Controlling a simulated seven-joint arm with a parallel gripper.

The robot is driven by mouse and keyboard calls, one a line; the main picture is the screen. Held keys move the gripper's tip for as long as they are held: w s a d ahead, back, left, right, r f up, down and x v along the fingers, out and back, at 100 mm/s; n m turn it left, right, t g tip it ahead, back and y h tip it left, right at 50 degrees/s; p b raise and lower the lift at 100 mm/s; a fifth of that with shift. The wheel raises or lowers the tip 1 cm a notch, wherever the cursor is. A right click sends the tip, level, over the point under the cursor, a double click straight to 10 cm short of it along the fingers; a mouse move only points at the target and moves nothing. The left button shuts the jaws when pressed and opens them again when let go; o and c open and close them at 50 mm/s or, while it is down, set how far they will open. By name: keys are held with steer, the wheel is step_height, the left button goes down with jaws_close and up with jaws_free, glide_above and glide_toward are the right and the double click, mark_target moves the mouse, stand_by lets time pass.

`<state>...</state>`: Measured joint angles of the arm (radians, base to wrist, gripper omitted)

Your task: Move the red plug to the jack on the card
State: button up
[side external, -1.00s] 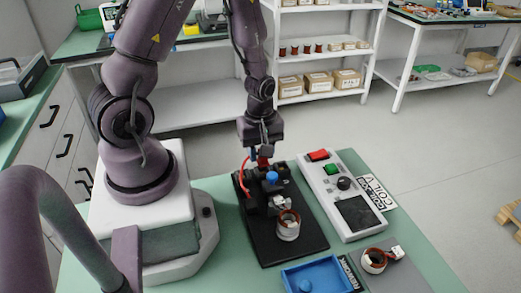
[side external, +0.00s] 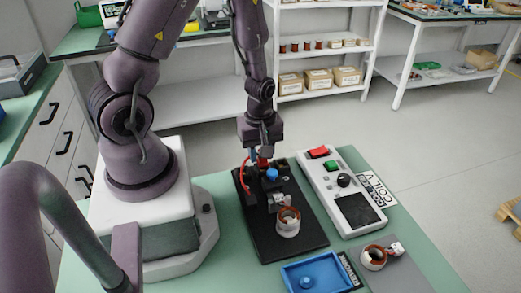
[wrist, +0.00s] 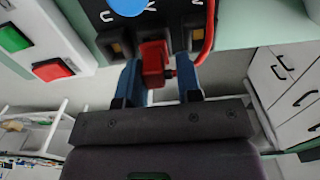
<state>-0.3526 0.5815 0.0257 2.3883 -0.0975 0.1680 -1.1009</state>
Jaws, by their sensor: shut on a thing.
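The red plug (wrist: 155,62) is between the two blue fingers of my gripper (wrist: 160,80) in the wrist view, and the gripper is shut on it. A red lead (wrist: 208,30) curves at its right. The plug is at the middle of a row of sockets on the black fixture (side external: 297,246), between the dark sockets (wrist: 115,43) on either side. Letters U and V show by the row. I cannot tell whether the plug is seated. In the side view my gripper (side external: 262,155) is over the fixture's far end. The card (side external: 372,191) appears to read COIL V.
A blue knob (side external: 272,174) and a copper-wound stator (side external: 288,221) are on the fixture. The white test box (side external: 330,178) with red and green buttons stands at its right. A blue tray (side external: 318,277) and another wound part (side external: 373,257) on a grey mat are in front.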

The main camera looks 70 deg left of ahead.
steer(key=shift+f, duration=0.55)
steer(key=o, duration=1)
step_height(320, 180, up, 13)
steer(key=shift+r, duration=0.1)
stand_by(0.5)
